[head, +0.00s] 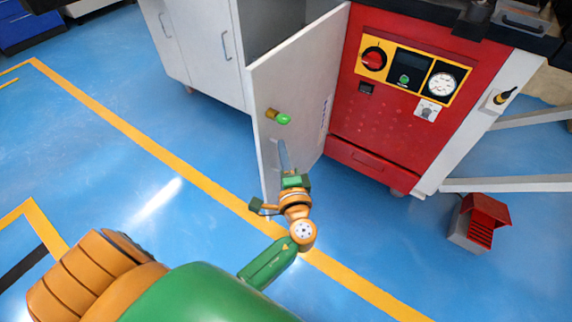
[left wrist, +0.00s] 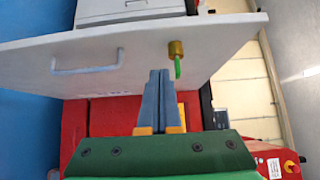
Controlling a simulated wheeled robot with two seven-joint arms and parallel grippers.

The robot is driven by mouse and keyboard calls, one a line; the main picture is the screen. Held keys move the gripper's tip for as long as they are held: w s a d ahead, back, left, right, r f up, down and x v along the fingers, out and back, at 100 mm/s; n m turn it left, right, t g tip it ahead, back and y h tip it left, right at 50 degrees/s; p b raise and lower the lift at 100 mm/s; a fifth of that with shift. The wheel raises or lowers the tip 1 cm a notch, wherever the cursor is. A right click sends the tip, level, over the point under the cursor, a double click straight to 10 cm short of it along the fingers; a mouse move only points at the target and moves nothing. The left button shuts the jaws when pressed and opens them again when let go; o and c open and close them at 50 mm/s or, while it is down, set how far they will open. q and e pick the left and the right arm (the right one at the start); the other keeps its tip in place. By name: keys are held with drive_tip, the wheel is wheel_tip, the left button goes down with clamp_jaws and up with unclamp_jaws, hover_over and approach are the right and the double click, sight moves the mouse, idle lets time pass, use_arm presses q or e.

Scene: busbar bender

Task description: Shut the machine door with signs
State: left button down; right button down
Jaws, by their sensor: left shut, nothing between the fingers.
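The machine door (head: 298,75) is a light grey panel standing open beside the red machine front. Its visible face carries a brass knob with a green end (head: 279,118) and small markings too fine to read. In the left wrist view the door (left wrist: 130,50) spans the upper picture, with a pale bar handle (left wrist: 88,60) at left and the green-ended knob (left wrist: 176,58) at right. My left gripper (head: 281,143) is shut and empty, in front of this face below the knob. Its fingertips (left wrist: 159,72) point toward the door between handle and knob; I cannot tell whether they touch.
The red control panel (head: 408,75) with dial and gauge is right of the door. A white cabinet (head: 205,50) stands behind it at left. A red-and-grey pedal box (head: 480,222) sits on the floor at right.

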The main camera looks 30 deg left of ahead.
sight(265, 124)
use_arm(q)
drive_tip(key=w+a, duration=0.2)
drive_tip(key=a, duration=0.1)
drive_tip(key=w+a+p, duration=0.1)
drive_tip(key=a, duration=0.1)
drive_tip(key=shift+s+a, duration=0.1)
drive_tip(key=shift+a, duration=0.45)
